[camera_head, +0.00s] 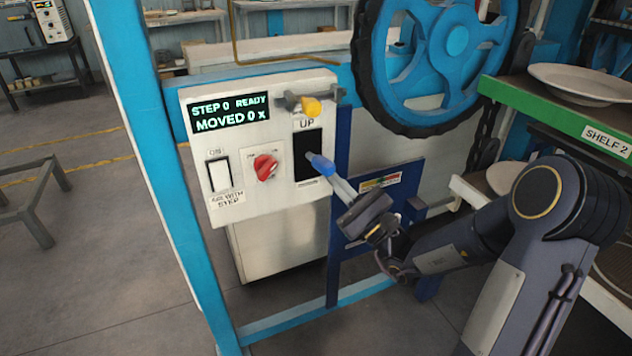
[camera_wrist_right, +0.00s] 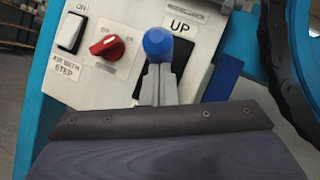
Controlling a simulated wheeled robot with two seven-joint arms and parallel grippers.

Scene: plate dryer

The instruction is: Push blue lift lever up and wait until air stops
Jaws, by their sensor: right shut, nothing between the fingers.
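The blue lift lever knob (camera_head: 320,163) sticks out of a dark slot (camera_head: 308,154) on the white control panel, below the word UP. It also shows in the right wrist view (camera_wrist_right: 158,44). My right gripper (camera_head: 334,178) is shut and empty. Its grey fingertips (camera_wrist_right: 158,72) are just below the knob; I cannot tell whether they touch it. They hide the lever's lower part in the wrist view. The display (camera_head: 230,113) reads "STEP 0 READY" and "MOVED 0 x". My left gripper is out of view.
A blue wheel (camera_head: 420,75) with a dark rim is above my right arm. A green-edged shelf (camera_head: 560,113) holding a plate (camera_head: 585,80) is at right.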

